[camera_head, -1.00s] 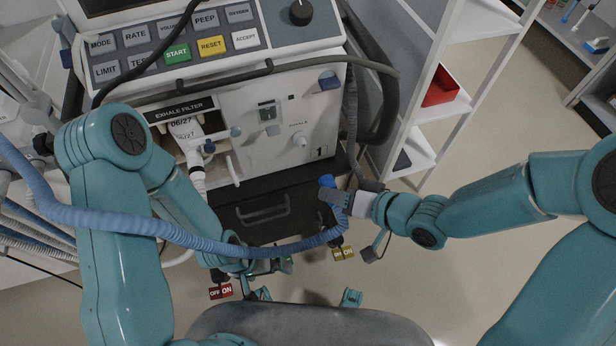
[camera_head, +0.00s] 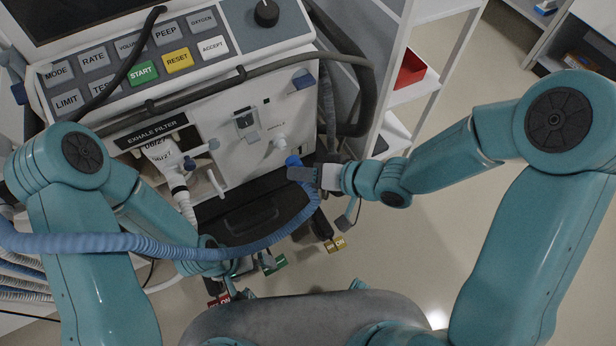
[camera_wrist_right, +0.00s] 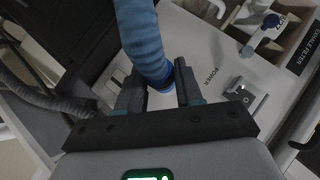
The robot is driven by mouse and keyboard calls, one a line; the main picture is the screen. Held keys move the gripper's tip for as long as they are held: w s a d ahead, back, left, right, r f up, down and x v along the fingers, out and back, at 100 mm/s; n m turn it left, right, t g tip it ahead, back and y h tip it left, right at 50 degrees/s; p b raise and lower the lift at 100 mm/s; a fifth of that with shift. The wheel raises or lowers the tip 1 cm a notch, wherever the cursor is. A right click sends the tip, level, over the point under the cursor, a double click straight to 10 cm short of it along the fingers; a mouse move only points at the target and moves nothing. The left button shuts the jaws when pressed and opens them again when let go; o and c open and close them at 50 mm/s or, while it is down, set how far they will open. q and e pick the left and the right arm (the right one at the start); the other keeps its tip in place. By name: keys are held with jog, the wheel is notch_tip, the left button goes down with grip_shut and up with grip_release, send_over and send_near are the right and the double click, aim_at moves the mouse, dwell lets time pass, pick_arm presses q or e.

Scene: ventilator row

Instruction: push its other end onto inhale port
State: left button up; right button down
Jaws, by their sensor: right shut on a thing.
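The blue corrugated hose (camera_head: 135,243) runs from the left edge across the front of the ventilator (camera_head: 200,110) and curves up to my right gripper. My right gripper (camera_head: 300,173) is shut on the hose's blue end cuff (camera_head: 292,161). The cuff is just below and right of a white port stub (camera_head: 280,142) on the front panel; whether they touch cannot be told. In the right wrist view, the cuff (camera_wrist_right: 162,82) sits between both fingers (camera_wrist_right: 160,92), and the port does not show clearly. My left gripper (camera_head: 243,267) is low beside the hose, its fingers partly hidden.
An exhale filter (camera_head: 162,152) with a white hose is at the panel's left. A grey cable (camera_head: 200,90) crosses the panel above the port. A white shelf with a red bin (camera_head: 409,68) stands to the right. Hanging tags (camera_head: 336,244) are below; open floor lies at right.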

aim_at(296, 156)
jog(key=shift+w+a, duration=0.3)
jog(key=shift+w, duration=0.3)
jog(key=shift+w+a, duration=0.25)
jog(key=shift+w, duration=0.3)
jog(key=shift+w+a+p, duration=0.1)
jog(key=shift+p, duration=0.3)
jog(key=shift+w+a+r+p, duration=0.1)
jog(key=shift+w+a+p, duration=0.2)
jog(key=shift+w, duration=0.35)
jog(key=shift+w+a+p, duration=0.2)
jog(key=shift+w+p, duration=0.2)
jog(key=shift+w, duration=0.2)
dwell(0.4)
jog(key=c, duration=0.7)
grip_release()
jog(key=shift+o, duration=0.2)
